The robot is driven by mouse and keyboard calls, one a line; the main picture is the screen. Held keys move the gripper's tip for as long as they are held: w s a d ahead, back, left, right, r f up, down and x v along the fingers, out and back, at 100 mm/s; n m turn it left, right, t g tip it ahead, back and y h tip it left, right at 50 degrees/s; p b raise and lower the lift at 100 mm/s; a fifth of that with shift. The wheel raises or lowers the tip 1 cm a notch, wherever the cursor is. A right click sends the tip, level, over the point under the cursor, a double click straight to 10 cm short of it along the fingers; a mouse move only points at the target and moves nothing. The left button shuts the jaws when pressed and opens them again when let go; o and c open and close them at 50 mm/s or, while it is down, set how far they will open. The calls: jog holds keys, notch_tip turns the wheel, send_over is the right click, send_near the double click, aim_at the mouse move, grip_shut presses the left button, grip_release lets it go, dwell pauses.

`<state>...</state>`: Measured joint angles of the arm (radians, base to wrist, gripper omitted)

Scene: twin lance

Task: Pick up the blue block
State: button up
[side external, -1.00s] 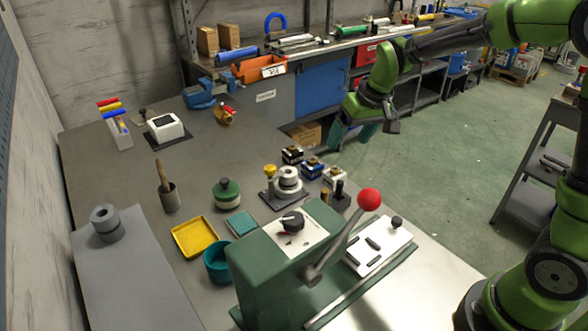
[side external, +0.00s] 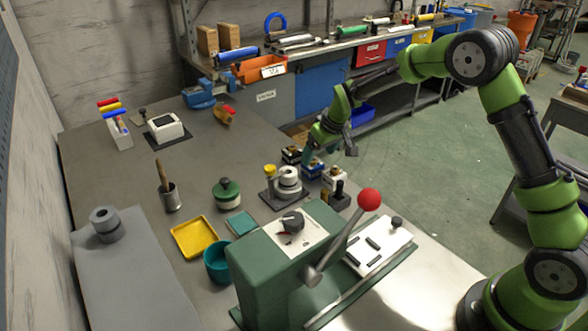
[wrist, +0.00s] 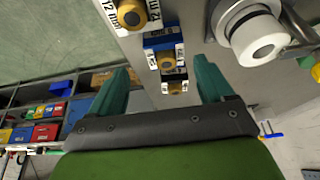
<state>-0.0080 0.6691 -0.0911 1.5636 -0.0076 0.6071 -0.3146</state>
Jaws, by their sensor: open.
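The blue block (side external: 313,171) stands on the grey bench in a short row, between a black block (side external: 291,154) and a white block (side external: 334,178). In the wrist view the blue block (wrist: 163,42) has white labels and a brass-coloured round top. The black block (wrist: 174,82) and white block (wrist: 132,14) show on either side of it. My gripper (side external: 310,157) is close to the row in the side view, partly covering the blocks. In the wrist view my gripper (wrist: 160,68) has its teal fingers spread wide and holds nothing. I cannot tell whether a finger touches a block.
A grey-white round fixture (side external: 288,184) with a yellow knob stands just left of the row. The green press (side external: 280,262) and its red-ball lever (side external: 369,199) are in front. A green pot (side external: 227,193) and a yellow tray (side external: 194,237) sit farther left.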

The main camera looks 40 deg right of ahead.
aim_at(314, 160)
jog(key=shift+a+x, duration=0.2)
jog(key=shift+x, duration=1.15)
jog(key=shift+a+x, duration=0.15)
jog(key=shift+x, duration=1.25)
jog(key=shift+c, duration=0.5)
